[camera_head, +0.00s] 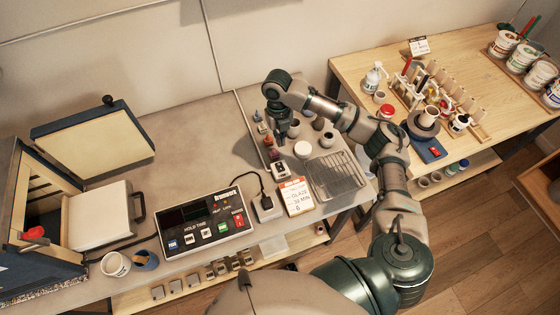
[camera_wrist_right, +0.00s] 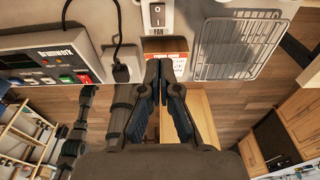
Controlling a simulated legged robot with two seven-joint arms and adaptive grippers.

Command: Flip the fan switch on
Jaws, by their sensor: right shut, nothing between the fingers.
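The fan switch (camera_wrist_right: 157,14) is a rocker on a white plate with the word FAN under it, at the top of the right wrist view. In the head view the small switch box (camera_head: 280,170) stands on the grey counter, beside the controller. I cannot tell which way the rocker is set. My right gripper (camera_head: 281,135) points down over the counter, beyond the switch in the head view. In the wrist view its dark fingers (camera_wrist_right: 163,85) are together and empty, apart from the switch. My left gripper is not in view.
A wire rack (camera_head: 337,176) lies to the right. Small cups (camera_head: 327,139) and jars stand close around the gripper.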

